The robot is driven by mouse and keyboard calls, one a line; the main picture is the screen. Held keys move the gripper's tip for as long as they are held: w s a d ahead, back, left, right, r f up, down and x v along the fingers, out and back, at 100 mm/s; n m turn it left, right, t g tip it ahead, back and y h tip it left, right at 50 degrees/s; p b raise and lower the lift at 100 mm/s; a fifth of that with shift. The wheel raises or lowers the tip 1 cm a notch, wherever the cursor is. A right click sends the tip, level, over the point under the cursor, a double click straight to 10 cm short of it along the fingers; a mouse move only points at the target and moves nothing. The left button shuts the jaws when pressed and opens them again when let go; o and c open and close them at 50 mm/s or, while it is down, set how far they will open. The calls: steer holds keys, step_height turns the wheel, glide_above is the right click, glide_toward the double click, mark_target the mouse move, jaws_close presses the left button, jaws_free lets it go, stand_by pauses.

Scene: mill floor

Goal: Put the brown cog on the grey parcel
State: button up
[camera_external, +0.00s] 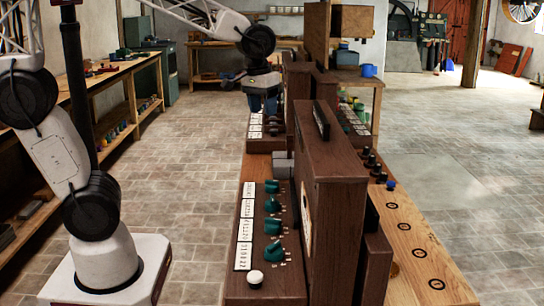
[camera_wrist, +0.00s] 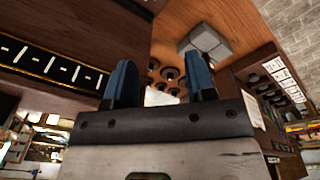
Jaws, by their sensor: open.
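My gripper (camera_external: 263,104) hangs over the far part of the wooden console, beside the tall brown cabinet. In the wrist view my gripper (camera_wrist: 160,62) has its blue fingers wide apart, with nothing held between them. A grey block, which looks like the grey parcel (camera_wrist: 205,40), lies past the right finger; it also shows in the external view (camera_external: 283,168), nearer the camera than my gripper and against the cabinet's left side. Several dark brown round pieces (camera_wrist: 170,74) show beyond and between the fingers. I cannot tell whether one is the brown cog.
The tall brown cabinet (camera_external: 335,205) stands right of the console. Teal knobs (camera_external: 272,227) and white label cards (camera_external: 245,228) line the near console. A light wooden top (camera_external: 408,245) with ring marks and a blue knob (camera_external: 390,186) lies to the right. Floor space is open left of the console.

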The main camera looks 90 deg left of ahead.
steer(key=s+d+f+m+t, duration=0.1)
steer(key=s+d+m, duration=0.8)
steer(key=s+d, duration=0.6)
steer(key=shift+s+f+h, duration=0.3)
steer(key=shift+s, duration=0.75)
